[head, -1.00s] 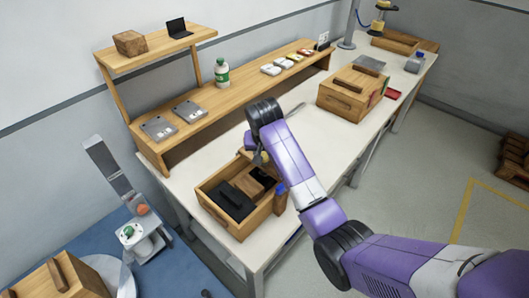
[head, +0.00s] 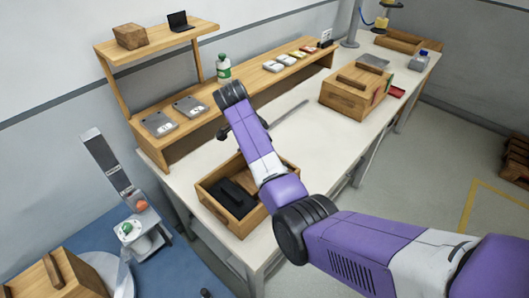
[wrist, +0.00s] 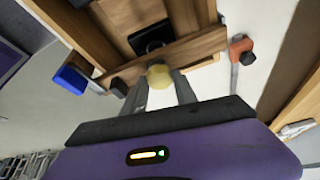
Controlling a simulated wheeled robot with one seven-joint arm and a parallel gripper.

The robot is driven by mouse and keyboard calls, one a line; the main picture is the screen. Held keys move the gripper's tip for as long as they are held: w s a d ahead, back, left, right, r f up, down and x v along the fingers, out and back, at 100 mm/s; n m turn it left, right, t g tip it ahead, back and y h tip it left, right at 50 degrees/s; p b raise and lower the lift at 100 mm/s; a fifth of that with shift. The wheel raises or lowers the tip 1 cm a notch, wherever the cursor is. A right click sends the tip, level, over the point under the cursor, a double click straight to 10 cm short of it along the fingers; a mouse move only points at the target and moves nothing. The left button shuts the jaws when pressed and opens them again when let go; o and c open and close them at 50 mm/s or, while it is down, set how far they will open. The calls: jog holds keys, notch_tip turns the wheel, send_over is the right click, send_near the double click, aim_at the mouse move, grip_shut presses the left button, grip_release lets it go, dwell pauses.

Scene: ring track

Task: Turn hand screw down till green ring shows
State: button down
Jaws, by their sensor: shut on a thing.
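In the wrist view my gripper (wrist: 160,86) is shut on a pale yellow round knob (wrist: 158,72), held between the fingertips. The knob appears in front of a wooden bar of the open wooden crate (wrist: 190,47). I cannot tell whether it is fixed to anything. The crate (head: 212,215) stands at the near left end of the bench in the head view, partly behind my arm. My fingertips are hidden behind my wrist there. No green ring shows in either view.
Black objects (head: 235,195) lie in the crate. In the wrist view a blue object (wrist: 72,78) and an orange-and-black one (wrist: 241,48) flank it. A lidded wooden box (head: 355,95) stands farther along the bench. A green-banded bottle (head: 223,68) stands on the shelf behind my arm.

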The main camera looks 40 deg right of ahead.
jog(key=m+b, duration=0.1)
jog(key=m+g+b, duration=0.1)
jog(key=m, duration=0.1)
jog(key=m+y+b, duration=0.1)
jog(key=b, duration=0.1)
jog(key=shift+w+d+f+m+g, duration=0.1)
jog(key=shift+w+f+m+g, duration=0.05)
jog(key=shift+f+m+g, duration=0.15)
jog(key=shift+d+r+m+g+y+b, duration=0.1)
jog(key=shift+m+g+y+b, duration=0.15)
jog(key=shift+m+b, duration=0.6)
jog(key=shift+r+m+g+y+b, duration=0.15)
jog(key=shift+m+g+b, duration=0.35)
jog(key=shift+m, duration=0.55)
jog(key=c, duration=1)
grip_release()
jog(key=shift+r, duration=0.1)
jog(key=p+v, duration=0.1)
jog(key=v, duration=0.6)
jog(key=shift+r+p, duration=0.3)
